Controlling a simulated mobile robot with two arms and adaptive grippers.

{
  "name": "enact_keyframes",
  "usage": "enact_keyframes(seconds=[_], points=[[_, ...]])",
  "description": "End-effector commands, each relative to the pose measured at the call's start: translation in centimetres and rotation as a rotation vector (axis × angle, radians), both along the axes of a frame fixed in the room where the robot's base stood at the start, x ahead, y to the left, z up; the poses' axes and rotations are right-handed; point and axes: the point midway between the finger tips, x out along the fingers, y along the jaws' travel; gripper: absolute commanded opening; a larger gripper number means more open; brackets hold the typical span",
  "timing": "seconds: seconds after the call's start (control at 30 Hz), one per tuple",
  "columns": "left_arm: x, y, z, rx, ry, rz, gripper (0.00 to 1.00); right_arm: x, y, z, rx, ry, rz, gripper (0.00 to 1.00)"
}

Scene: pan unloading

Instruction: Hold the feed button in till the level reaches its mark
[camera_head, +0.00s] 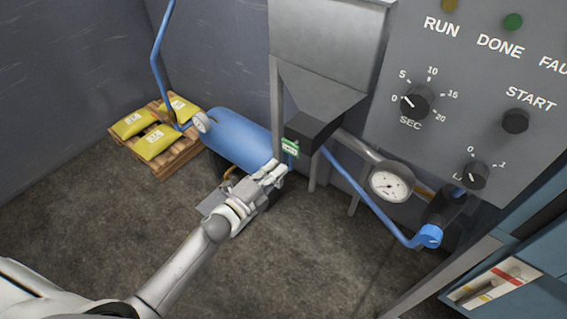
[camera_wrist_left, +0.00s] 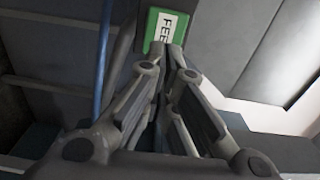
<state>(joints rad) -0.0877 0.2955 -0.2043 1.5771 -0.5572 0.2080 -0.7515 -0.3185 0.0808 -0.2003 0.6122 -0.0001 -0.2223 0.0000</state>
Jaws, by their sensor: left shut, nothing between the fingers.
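A small green feed button plate (camera_head: 290,147) with a white label sits below the dark outlet of the grey hopper (camera_head: 322,95). In the left wrist view, the green plate (camera_wrist_left: 153,30) reads "FEE", with the rest cut off by my fingers. My left gripper (camera_head: 281,169) is shut and empty, its fingertips just below the plate. In the left wrist view, the fingertips (camera_wrist_left: 172,48) overlap the plate's lower right part. I cannot tell whether they touch it or whether the button is pressed in. No level or mark can be made out. My right gripper is not in view.
A grey control panel (camera_head: 480,110) with knobs and lamps stands at the right. A round gauge (camera_head: 391,184) and blue pipe (camera_head: 368,200) lie below it. A blue tank (camera_head: 238,138) and a pallet with yellow sacks (camera_head: 155,142) stand behind left. The foreground floor is clear.

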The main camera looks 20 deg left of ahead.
Motion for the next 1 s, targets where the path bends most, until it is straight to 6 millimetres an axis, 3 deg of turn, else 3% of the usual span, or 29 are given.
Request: enact_keyframes(seconds=[0.23,0.5,0.7,1.0], points=[[-3.8,1.3,-0.2,0.0,0.003,0.0,0.0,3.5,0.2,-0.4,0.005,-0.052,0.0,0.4],[-5.3,1.9,-0.1,0.0,0.002,-0.001,0.0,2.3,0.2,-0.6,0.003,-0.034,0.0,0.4],[-5.3,1.9,0.0,0.0,0.001,0.0,0.0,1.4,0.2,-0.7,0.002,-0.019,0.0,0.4],[-5.3,1.9,0.0,0.001,0.002,0.0,0.0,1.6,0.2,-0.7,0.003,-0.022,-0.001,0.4]])
